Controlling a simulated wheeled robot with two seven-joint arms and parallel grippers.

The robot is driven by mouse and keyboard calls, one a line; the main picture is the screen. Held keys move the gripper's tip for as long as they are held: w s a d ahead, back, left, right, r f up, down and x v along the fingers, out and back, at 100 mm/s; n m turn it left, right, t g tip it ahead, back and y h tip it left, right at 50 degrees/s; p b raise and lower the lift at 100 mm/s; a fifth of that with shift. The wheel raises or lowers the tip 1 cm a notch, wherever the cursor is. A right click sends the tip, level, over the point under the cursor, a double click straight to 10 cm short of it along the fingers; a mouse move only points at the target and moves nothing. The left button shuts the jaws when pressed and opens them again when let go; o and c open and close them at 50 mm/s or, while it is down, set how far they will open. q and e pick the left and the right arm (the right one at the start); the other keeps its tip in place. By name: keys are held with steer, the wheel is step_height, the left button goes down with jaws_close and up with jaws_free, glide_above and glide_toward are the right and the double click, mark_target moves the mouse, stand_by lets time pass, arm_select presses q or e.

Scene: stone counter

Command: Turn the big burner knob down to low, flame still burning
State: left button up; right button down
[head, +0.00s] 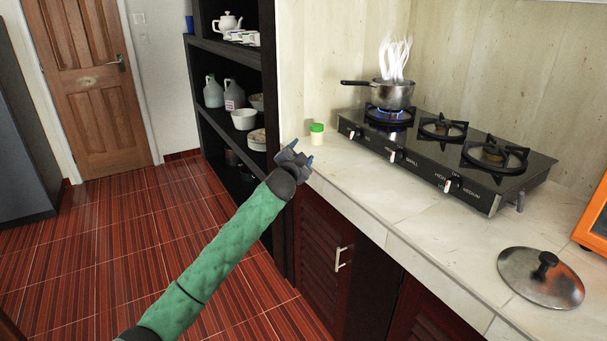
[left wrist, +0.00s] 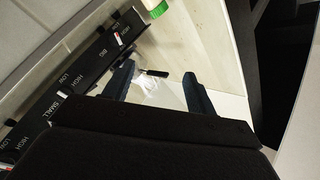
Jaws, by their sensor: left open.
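A black stove (head: 450,150) stands on the counter, with a row of knobs on its front edge. The big burner's knob (head: 353,133) is the leftmost in the head view; it also shows near the BIG lettering in the left wrist view (left wrist: 117,39). Its exact setting is too small to read. A blue flame (head: 388,113) burns under a steaming pot (head: 391,95) on the left burner. My left gripper (head: 301,154) is open and empty at the counter's left end, apart from the knob. Its fingers also show in the left wrist view (left wrist: 162,84). My right gripper is not in view.
A green-capped jar (head: 317,137) stands on the counter between my left gripper and the stove. The pot handle (head: 355,83) points left. A metal lid (head: 540,279) lies at the front right, near an orange object (head: 596,222). Counter in front of the stove is clear.

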arm_select(q)
steer(key=s+d+f+n+g, duration=0.1)
steer(key=s+f, duration=0.2)
steer(key=f, duration=0.2)
steer(key=shift+s+f+n, duration=0.15)
steer(key=shift+s+n, duration=0.15)
steer(key=shift+n, duration=0.1)
